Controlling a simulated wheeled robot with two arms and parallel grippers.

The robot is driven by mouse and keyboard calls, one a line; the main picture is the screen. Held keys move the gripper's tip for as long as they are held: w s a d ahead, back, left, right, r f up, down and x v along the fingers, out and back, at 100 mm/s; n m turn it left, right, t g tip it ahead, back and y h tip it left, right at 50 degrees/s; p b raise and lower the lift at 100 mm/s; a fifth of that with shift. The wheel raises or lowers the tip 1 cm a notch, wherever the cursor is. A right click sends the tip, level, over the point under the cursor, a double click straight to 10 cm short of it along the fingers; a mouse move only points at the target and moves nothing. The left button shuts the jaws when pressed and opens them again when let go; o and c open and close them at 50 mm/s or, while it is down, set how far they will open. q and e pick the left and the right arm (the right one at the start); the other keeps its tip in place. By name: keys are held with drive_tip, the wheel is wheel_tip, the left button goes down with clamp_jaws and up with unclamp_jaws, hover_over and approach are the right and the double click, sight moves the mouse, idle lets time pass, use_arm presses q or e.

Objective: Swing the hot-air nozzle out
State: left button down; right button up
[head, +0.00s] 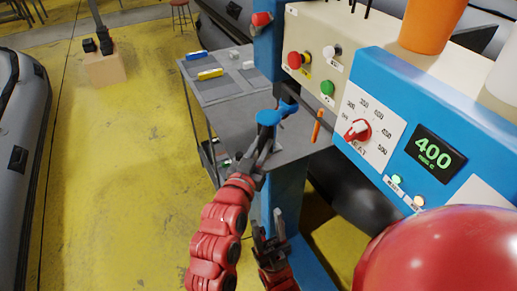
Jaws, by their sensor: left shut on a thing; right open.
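The hot-air machine (370,80) has a cream and blue body with a dial and a green display reading 400. My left gripper (262,139) is shut on a blue knob (268,117) in front of the machine's blue post. The knob's link to the hot-air nozzle is hard to make out. A small dark and blue part (288,106) sits just right of the knob; I cannot tell whether it is the nozzle. My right gripper (268,228) is open and empty, lower down in front of the blue post.
A grey worktable (225,115) behind the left gripper carries yellow, blue and white small items. An orange stick (317,126) stands near the table's right edge. Red and green buttons are on the machine. Grey inflatable boats flank the yellow floor, which is open at left.

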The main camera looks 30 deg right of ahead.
use_arm(q)
drive_tip(key=shift+s+d, duration=0.15)
idle(0.3)
drive_tip(key=c, duration=1.2)
unclamp_jaws()
drive_tip(key=shift+o, duration=0.7)
drive_tip(key=shift+d, duration=0.1)
